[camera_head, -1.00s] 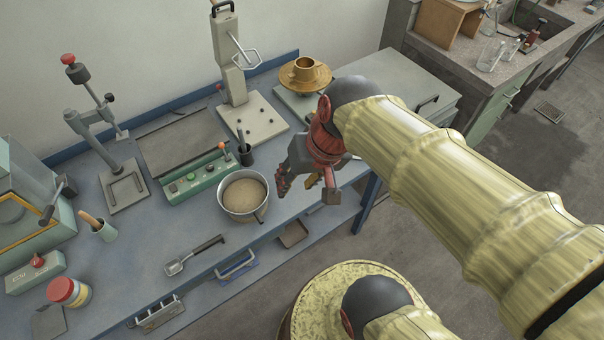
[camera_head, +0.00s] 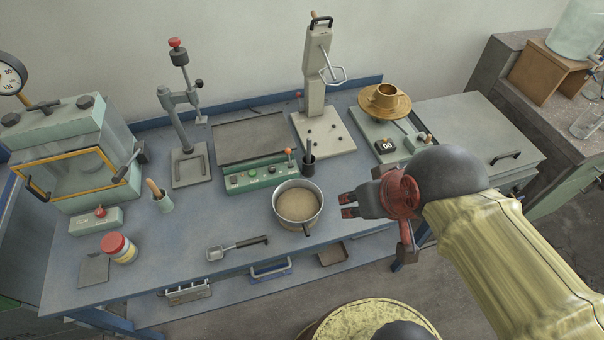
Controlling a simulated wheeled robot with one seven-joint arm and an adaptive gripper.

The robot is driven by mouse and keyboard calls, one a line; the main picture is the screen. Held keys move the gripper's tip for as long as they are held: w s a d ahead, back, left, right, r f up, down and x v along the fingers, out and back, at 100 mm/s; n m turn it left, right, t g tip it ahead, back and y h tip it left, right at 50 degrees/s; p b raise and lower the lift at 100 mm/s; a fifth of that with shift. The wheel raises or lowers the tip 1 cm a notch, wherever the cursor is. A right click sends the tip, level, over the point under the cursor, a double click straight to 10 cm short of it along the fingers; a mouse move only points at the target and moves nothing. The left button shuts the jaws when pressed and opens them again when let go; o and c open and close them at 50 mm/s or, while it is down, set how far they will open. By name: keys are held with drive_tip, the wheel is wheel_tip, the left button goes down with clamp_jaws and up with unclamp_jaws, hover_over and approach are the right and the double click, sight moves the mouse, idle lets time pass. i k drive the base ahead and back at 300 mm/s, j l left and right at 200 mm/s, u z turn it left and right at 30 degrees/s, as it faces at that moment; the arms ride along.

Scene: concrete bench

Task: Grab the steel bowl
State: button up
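The steel bowl (camera_head: 298,222) stands upright on the blue-grey bench, near its front edge. It holds a sandy tan material, and a dark handle or spout sticks out at its front right. My gripper (camera_head: 346,206) is just right of the bowl, with its dark fingers pointing left towards the rim. It looks apart from the bowl. Two fingertips show with a small gap between them, and nothing is seen held. The red wrist part hides some of the bench behind it.
A green control box (camera_head: 256,176) and a dark cup (camera_head: 308,164) stand behind the bowl. A small scoop (camera_head: 237,248) lies left of it. A white press (camera_head: 318,110) and a scale with a brass dish (camera_head: 385,101) stand at the back.

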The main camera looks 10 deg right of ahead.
sight(297, 203)
drive_tip(key=k+j+z, duration=0.1)
drive_tip(key=z, duration=0.35)
drive_tip(key=k+z, duration=0.45)
drive_tip(key=i+l, duration=0.05)
drive_tip(key=i, duration=0.1)
